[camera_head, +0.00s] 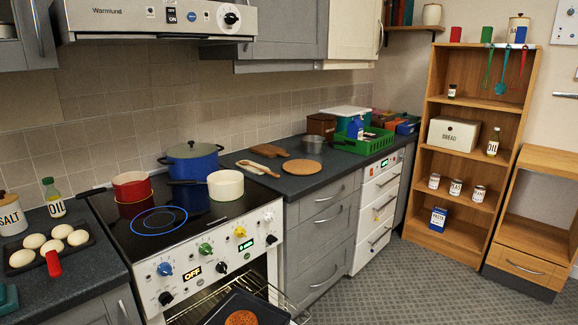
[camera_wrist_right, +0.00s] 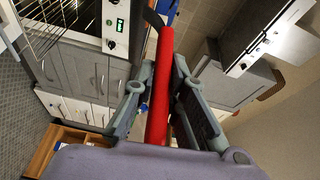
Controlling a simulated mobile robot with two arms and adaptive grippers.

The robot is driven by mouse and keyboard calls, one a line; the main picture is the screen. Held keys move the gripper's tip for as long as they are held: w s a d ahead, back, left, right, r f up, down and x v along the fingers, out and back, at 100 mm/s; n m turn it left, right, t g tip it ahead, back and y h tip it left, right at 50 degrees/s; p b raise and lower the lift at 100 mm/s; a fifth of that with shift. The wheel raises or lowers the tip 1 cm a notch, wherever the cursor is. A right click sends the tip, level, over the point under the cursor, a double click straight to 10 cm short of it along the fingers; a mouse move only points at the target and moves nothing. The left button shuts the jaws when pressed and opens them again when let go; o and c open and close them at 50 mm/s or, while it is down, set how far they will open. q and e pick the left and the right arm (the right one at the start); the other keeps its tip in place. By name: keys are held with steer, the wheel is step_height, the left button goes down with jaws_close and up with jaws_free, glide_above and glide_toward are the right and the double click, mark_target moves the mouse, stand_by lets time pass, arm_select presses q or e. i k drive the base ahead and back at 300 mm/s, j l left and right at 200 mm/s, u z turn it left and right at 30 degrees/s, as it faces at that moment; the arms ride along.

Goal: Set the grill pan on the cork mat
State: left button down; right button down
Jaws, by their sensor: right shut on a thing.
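A dark, square-cornered pan (camera_head: 258,304) with a brown round thing in it shows at the bottom edge of the head view, in front of the oven. It appears to be the grill pan; its near part is cut off. In the wrist view my right gripper (camera_wrist_right: 157,105) is shut on the grill pan's red handle (camera_wrist_right: 160,85), whose dark neck shows at the far end. The round cork mat (camera_head: 302,168) lies bare on the counter right of the hob. My left gripper is in neither view.
A brown board (camera_head: 267,152) and a pale wooden thing (camera_head: 257,168) lie just left of the mat; a metal pot (camera_head: 319,142) stands behind it. The hob (camera_head: 195,215) holds a red pot, a white pan and a blue pot. The oven rack (camera_head: 211,303) is pulled out.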

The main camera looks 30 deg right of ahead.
mark_target(314, 170)
steer(key=l+u, duration=0.25)
steer(key=l, duration=0.6)
steer(key=l+u, duration=0.3)
steer(key=l, duration=0.55)
steer(key=l+u, duration=0.25)
steer(key=l, duration=0.6)
